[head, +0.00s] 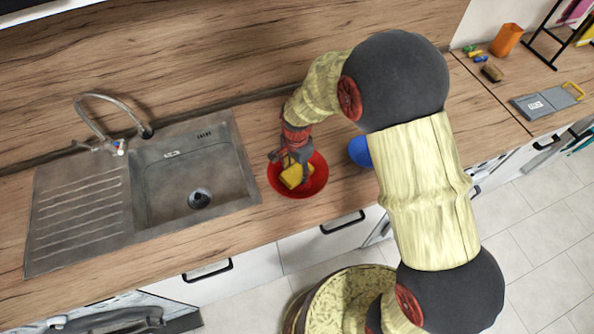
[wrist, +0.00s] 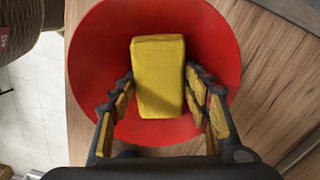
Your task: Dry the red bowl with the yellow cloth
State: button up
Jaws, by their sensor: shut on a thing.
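The red bowl (head: 316,182) stands on the wooden worktop, just right of the sink. It fills much of the wrist view (wrist: 90,70). The yellow cloth (head: 291,177) is a folded block inside the bowl's outline, and it also shows in the wrist view (wrist: 158,75). My gripper (head: 291,160) reaches down over the bowl and is shut on the cloth, with a finger on each side of it in the wrist view (wrist: 160,88). Whether the cloth touches the bowl's inner surface I cannot tell.
A metal sink (head: 190,180) with a tap (head: 105,120) lies left of the bowl. A blue round thing (head: 359,152) stands close on the right, partly behind my arm. An orange cup (head: 506,40), a brown block (head: 492,72) and a grey board (head: 545,101) lie further right.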

notch_tip(320, 180, up, 13)
jog(key=p, duration=0.8)
jog(key=shift+s+d+r, duration=0.2)
jog(key=shift+s+d, duration=0.1)
jog(key=shift+s, duration=0.15)
